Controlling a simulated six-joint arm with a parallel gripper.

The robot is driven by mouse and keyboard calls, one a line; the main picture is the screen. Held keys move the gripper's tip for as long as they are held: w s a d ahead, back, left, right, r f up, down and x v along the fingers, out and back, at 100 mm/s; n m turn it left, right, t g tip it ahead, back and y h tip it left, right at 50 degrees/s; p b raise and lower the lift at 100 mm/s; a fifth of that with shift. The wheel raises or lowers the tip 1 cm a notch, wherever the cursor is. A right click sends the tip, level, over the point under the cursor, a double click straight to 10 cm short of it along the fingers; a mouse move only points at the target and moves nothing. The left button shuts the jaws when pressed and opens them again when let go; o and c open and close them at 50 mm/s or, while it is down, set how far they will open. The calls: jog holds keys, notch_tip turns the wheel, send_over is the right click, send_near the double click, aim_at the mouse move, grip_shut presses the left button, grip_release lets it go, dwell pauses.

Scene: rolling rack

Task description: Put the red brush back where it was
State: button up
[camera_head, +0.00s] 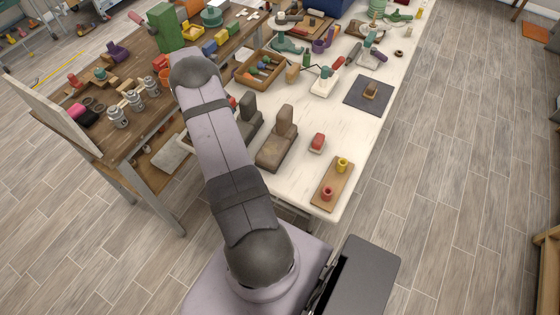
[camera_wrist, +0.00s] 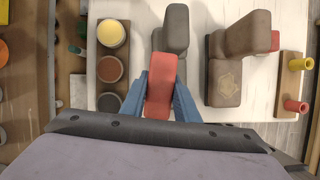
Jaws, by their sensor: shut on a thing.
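The red brush (camera_wrist: 160,88) is in the middle of the wrist view, between the two blue fingers of my gripper (camera_wrist: 161,82). My gripper is shut on it. The held brush is over the white table, close to a dark grey L-shaped block (camera_wrist: 175,35). I cannot tell whether the brush touches the table. In the head view my arm hides the gripper and most of what it holds. Another red-topped block (camera_head: 318,141) lies on the table and shows partly in the wrist view (camera_wrist: 275,41).
A brown L-shaped block (camera_head: 277,145) stands right of the grey one (camera_head: 250,120). A board (camera_head: 333,187) with yellow and red pegs lies at the table's near corner. Yellow, red and dark round pieces (camera_wrist: 112,33) stand left of my gripper. Bare white tabletop (camera_head: 345,130) lies further right.

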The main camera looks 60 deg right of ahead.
jog(key=shift+s+a+f+m, duration=0.1)
jog(key=shift+s+a+m, duration=0.05)
jog(key=shift+a+m, duration=0.35)
jog(key=s+a+r+m+g+y+b, duration=0.1)
jog(key=s+a+m+g+y+b, duration=0.15)
jog(key=a+m, duration=1)
jog(key=s+a+r+m+g+y+b, duration=0.15)
jog(key=s+a+m+y, duration=0.35)
jog(key=a, duration=1.4)
jog(key=s+d+f+n+h+b, duration=0.1)
jog(key=s+d+f+b, duration=0.2)
jog(key=s+d, duration=1)
jog(key=s+d+f+n+h+b, duration=0.1)
jog(key=s+d+f+h+b, duration=0.15)
jog(key=s+d, duration=1.05)
jog(key=shift+m+y, duration=0.25)
jog(key=shift+y, duration=0.05)
jog(key=shift+w+d+f+p, duration=0.45)
jog(key=shift+w+f+p, duration=0.05)
jog(key=shift+f, duration=1.2)
jog(key=shift+w+d+f+p, duration=0.45)
jog(key=shift+d+f+p, duration=0.1)
jog(key=shift+f, duration=1.1)
jog(key=shift+w+d+f+p, duration=0.4)
jog(key=shift+w+f+p, duration=0.1)
jog(key=shift+f, duration=1.2)
jog(key=shift+f, duration=0.15)
